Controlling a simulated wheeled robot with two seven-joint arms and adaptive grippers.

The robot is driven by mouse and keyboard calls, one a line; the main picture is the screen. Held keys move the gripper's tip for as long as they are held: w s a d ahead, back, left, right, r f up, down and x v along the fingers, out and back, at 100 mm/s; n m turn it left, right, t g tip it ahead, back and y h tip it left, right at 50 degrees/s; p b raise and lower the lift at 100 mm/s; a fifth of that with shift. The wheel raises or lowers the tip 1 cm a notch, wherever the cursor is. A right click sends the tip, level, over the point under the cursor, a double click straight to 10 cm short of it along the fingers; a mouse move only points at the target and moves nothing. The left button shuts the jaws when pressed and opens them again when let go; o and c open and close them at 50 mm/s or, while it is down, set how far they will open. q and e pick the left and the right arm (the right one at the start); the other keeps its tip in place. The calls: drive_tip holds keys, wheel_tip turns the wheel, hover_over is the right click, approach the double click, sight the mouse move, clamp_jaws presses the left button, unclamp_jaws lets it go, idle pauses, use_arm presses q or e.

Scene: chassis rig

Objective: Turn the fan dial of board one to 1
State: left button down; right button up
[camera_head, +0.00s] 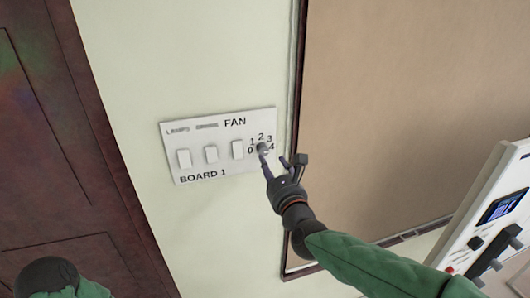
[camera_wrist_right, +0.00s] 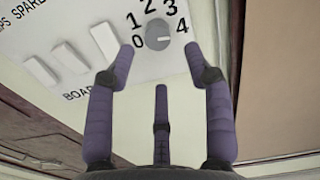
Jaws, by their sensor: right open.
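Board 1 (camera_head: 200,163) is a white switch plate on the pale wall, with several rocker switches and a fan dial (camera_head: 262,147) at its right end. The dial is a round grey knob ringed by the numbers 0 to 4. It shows more clearly in the right wrist view (camera_wrist_right: 158,33); I cannot tell for certain which number it points to. My right gripper (camera_head: 281,161) is open in front of the dial, its fingers partly covering it in the head view. In the right wrist view its two upper fingertips (camera_wrist_right: 158,50) stand on either side of the dial, seemingly apart from it.
A dark wooden door (camera_head: 50,150) is left of the board. A brown panel with a dark frame (camera_head: 410,110) is close on its right. A white machine with a blue screen (camera_head: 502,207) stands at the lower right. Part of my left arm shows at the lower left.

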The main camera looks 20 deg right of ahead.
sight(264, 154)
drive_tip(key=shift+w+a+p, duration=0.1)
drive_tip(key=shift+w+p, duration=0.7)
drive_tip(key=shift+w, duration=2.3)
drive_tip(key=shift+a, duration=0.1)
clamp_jaws()
